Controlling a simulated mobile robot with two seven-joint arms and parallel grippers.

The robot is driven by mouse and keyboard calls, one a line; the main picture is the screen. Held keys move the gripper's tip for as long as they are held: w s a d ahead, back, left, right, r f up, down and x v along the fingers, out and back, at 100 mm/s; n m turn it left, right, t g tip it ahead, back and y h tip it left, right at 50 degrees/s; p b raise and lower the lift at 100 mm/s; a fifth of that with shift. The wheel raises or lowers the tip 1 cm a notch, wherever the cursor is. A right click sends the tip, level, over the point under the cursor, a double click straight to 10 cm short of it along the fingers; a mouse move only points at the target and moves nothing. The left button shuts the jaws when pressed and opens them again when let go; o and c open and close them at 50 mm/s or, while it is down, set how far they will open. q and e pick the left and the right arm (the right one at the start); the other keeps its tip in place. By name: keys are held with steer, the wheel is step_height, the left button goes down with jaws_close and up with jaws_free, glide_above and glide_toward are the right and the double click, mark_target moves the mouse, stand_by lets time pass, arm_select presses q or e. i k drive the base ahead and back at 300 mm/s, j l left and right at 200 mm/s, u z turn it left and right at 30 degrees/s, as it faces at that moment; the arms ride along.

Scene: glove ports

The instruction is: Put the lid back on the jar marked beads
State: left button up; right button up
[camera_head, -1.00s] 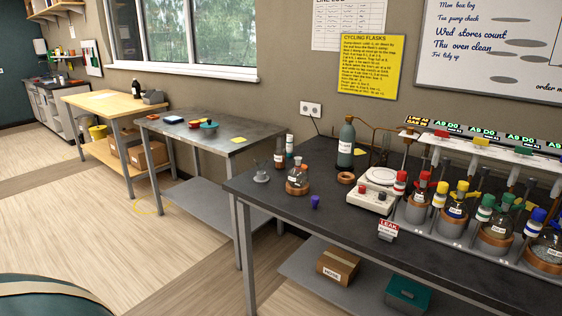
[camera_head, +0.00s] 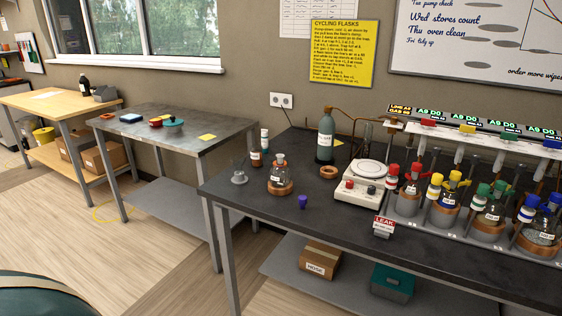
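I cannot make out a jar marked beads, or its lid, in the head view. The labels on the vessels are too small to read. A stoppered glass flask (camera_head: 280,178) stands in a brown ring on the dark bench. A small purple-blue piece (camera_head: 303,202) stands near the bench's front edge; I cannot tell if it is a lid. A round teal object (camera_head: 174,122) lies on the grey metal table, beside a small red one. Neither of my grippers is in view.
The dark bench (camera_head: 345,232) carries a white balance (camera_head: 358,190), a tall grey-green bottle (camera_head: 325,140), a LEAK sign (camera_head: 383,226) and a rack of capped flasks at right. A box (camera_head: 320,259) and teal case (camera_head: 391,282) sit on its lower shelf. Floor at left is open.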

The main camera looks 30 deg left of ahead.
mark_target(256, 150)
steer(key=j+z, duration=0.15)
steer(key=j, duration=0.4)
steer(key=j+z, duration=0.15)
steer(key=j, duration=0.45)
steer(key=j+z, duration=0.15)
steer(key=j, duration=0.4)
steer(key=j+z, duration=0.15)
steer(key=j, duration=0.45)
steer(key=k+j+z, duration=0.15)
steer(key=j, duration=0.4)
steer(key=j+z, duration=0.15)
steer(key=j, duration=0.4)
